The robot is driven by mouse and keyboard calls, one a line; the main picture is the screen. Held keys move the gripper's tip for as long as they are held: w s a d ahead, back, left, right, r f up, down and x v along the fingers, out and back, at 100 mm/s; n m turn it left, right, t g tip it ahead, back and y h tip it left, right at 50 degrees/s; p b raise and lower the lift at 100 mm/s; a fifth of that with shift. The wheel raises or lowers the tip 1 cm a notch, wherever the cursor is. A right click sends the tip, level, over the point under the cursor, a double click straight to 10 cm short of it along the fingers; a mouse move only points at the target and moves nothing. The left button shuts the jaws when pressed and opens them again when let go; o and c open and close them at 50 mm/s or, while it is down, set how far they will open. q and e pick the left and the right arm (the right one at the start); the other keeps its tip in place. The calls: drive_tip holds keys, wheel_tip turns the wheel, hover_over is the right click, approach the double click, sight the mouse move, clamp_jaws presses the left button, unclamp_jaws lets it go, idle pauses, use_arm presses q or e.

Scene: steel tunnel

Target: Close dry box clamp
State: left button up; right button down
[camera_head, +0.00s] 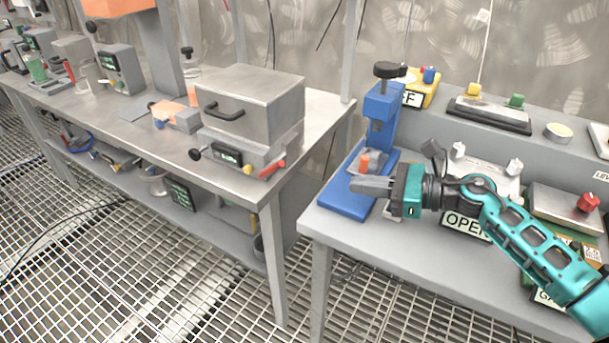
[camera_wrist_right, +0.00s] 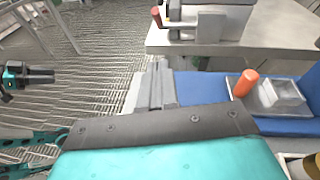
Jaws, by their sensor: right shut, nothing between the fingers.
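A steel box (camera_head: 250,95) with a dark front handle sits on a grey base with a display on the left table; it looks like the dry box. A red lever (camera_head: 271,169) sticks out at its base's front right; I cannot tell whether it is the clamp. The box's lower part also shows at the top of the right wrist view (camera_wrist_right: 212,20). My right gripper (camera_head: 356,186) is shut and empty over the blue base of a press-like stand, apart from the box. My left gripper (camera_wrist_right: 50,76) shows only at the right wrist view's left edge; its jaw state is unclear.
The blue stand (camera_head: 382,108) has a black top knob and a small tray with an orange peg (camera_wrist_right: 245,82) near my right gripper. An OPEN sign (camera_head: 466,223) and several devices fill the right table. A gap with grated floor lies between the tables' fronts.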

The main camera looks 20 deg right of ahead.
drive_tip(key=p+x, duration=0.1)
drive_tip(key=x, duration=0.9)
drive_tip(key=shift+w+a+r, duration=0.1)
drive_tip(key=shift+a, duration=0.05)
use_arm(q)
drive_tip(key=shift+s+a+r+y+p, duration=0.3)
drive_tip(key=shift+a+r+p, duration=0.2)
drive_tip(key=shift+a+p, duration=0.15)
use_arm(e)
drive_tip(key=shift+w+a+r, duration=0.95)
drive_tip(key=shift+a+r, duration=0.05)
drive_tip(key=shift+a, duration=0.2)
use_arm(q)
drive_tip(key=shift+d, duration=0.1)
drive_tip(key=shift+r, duration=0.1)
use_arm(e)
drive_tip(key=shift+d+r, duration=0.1)
